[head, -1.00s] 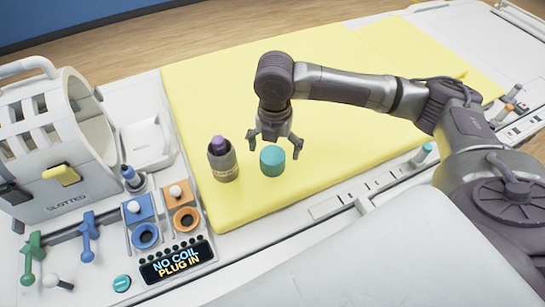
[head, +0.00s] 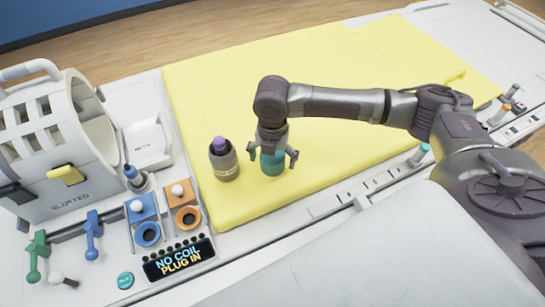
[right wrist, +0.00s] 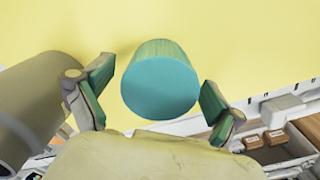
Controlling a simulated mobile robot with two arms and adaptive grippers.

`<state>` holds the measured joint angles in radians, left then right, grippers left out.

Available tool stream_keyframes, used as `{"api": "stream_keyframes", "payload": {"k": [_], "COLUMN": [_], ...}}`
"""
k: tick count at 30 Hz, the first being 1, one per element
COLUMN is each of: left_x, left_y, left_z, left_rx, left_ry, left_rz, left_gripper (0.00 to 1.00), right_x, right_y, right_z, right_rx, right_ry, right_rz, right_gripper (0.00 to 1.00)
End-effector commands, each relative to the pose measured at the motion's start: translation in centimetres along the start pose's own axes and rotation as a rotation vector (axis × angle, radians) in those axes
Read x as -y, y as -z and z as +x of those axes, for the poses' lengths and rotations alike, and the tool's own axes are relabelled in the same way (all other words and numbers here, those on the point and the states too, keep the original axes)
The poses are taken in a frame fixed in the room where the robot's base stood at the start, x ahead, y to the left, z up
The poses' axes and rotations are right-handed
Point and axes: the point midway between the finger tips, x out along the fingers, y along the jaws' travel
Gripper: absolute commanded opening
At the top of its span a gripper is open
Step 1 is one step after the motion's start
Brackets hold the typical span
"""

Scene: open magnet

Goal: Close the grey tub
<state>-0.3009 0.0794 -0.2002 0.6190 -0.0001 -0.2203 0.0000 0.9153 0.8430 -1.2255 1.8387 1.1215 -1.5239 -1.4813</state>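The grey tub (head: 224,165) stands on the yellow pad with its top open. A purple object (head: 219,144) sticks up out of it. A teal cylinder (head: 272,165) stands on the pad just right of the tub. My right gripper (head: 274,154) is lowered over the teal cylinder, fingers spread on either side. In the right wrist view the teal cylinder (right wrist: 160,85) sits between the open fingers, with gaps on both sides. The grey tub (right wrist: 32,112) shows at the left there, close to one finger. My left gripper is out of view.
The yellow pad (head: 330,90) is mostly clear behind the gripper. To the left stand a white slotted housing (head: 60,140), blue and orange sockets and levers. A display (head: 179,258) reads "NO COIL PLUG IN".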

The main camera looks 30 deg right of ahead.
Motion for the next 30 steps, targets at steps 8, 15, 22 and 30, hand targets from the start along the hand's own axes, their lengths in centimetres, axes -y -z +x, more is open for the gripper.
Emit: {"api": "stream_keyframes", "payload": {"k": [8,15,22,30], "left_x": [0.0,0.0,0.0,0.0], "left_y": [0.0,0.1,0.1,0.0], "left_z": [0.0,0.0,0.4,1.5], "left_rx": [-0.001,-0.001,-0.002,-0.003], "left_ry": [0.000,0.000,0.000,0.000], "left_rz": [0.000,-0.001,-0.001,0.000], "left_gripper": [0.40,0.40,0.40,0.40], "right_x": [0.0,0.0,0.0,1.4], "right_y": [0.0,0.0,-0.1,-0.4], "right_z": [0.0,0.0,-1.0,-4.6], "right_rx": [0.000,0.000,0.001,0.002], "right_ry": [0.000,0.000,-0.001,0.001], "right_rz": [0.000,0.000,0.001,0.005], "right_gripper": [0.44,0.42,0.42,0.42]}}
